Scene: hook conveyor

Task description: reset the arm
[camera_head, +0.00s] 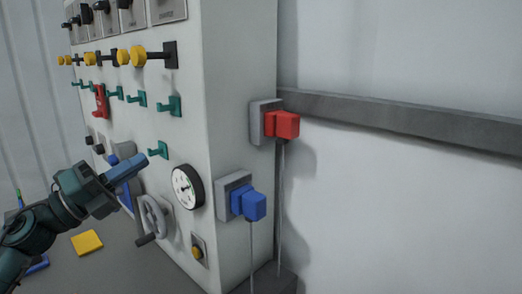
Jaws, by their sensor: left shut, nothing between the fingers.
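My left arm comes in from the lower left. Its gripper (126,168) is shut and empty, with blue fingers pointing right and a little up. It shows in front of the control cabinet (240,60), left of the round gauge (187,187) and above the handwheel (153,217). I cannot tell whether the fingertips touch anything on the panel. My right gripper does not show.
A red plug (284,124) and a blue plug (249,204) stick out of the cabinet's right side, with cables hanging down. Teal hooks (170,106), yellow-knobbed levers (138,56) and a red handle (101,101) line the front. A yellow block (87,242) lies lower left. A grey rail (400,114) runs along the wall.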

